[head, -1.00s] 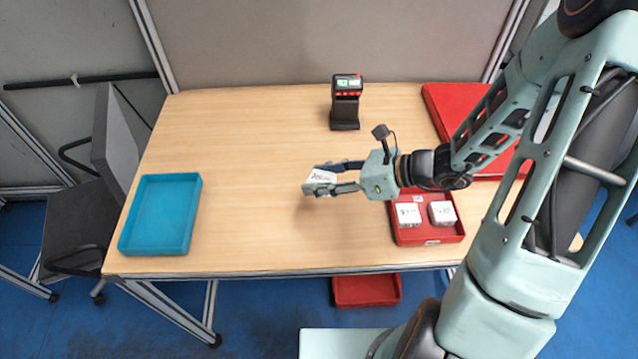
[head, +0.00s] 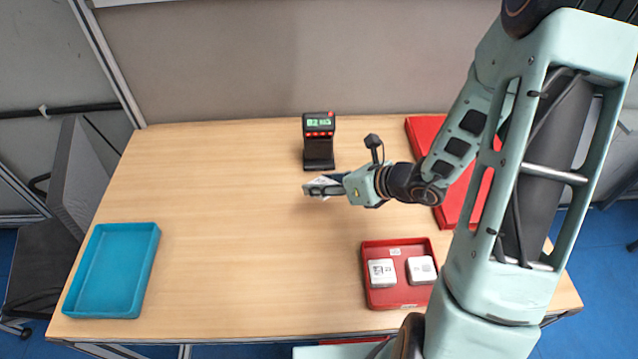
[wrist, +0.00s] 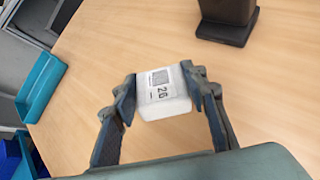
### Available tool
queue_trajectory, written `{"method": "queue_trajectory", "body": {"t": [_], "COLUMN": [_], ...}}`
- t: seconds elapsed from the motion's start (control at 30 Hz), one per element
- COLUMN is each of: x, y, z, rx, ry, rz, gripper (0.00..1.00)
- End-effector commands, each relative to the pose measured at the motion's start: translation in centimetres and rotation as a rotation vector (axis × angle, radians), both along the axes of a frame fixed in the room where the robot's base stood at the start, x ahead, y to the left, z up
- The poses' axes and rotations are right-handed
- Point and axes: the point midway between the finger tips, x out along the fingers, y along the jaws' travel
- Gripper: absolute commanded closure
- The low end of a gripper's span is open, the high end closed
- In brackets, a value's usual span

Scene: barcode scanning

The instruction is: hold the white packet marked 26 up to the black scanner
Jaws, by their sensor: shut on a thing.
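The white packet marked 26 (wrist: 161,94) is held between the two fingers of my gripper (wrist: 163,95), clear in the wrist view with its barcode and number showing. In the head view my gripper (head: 322,187) is over the table, and only a little of the packet (head: 323,181) shows between the fingers. The black scanner (head: 318,152) stands upright at the back of the table, with a lit green display and red buttons on top. My gripper is in front of it, with a gap between. In the wrist view the scanner's dark base (wrist: 227,29) shows at the top right.
A red tray (head: 399,303) with two white packets (head: 382,272) sits at the front right. A larger red container (head: 423,135) is behind my arm at the right. An empty teal tray (head: 111,270) is at the left. The table's middle (head: 235,230) is clear.

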Motion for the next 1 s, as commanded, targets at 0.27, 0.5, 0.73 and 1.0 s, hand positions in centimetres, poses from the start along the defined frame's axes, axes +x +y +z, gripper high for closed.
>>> {"method": "queue_trajectory", "body": {"t": [0.27,0.5,0.73,1.0], "x": [1.5,3.6,4.8,5.1], "y": [0.0,0.0,0.0,0.0], "z": [-1.7,-3.8,-4.8,-5.0], "rx": [0.001,0.0,0.0,0.0], "ry": [0.002,0.002,0.0,0.0], "rz": [-0.005,-0.005,-0.004,-0.004], "gripper": [0.89,0.89,0.89,0.89]}}
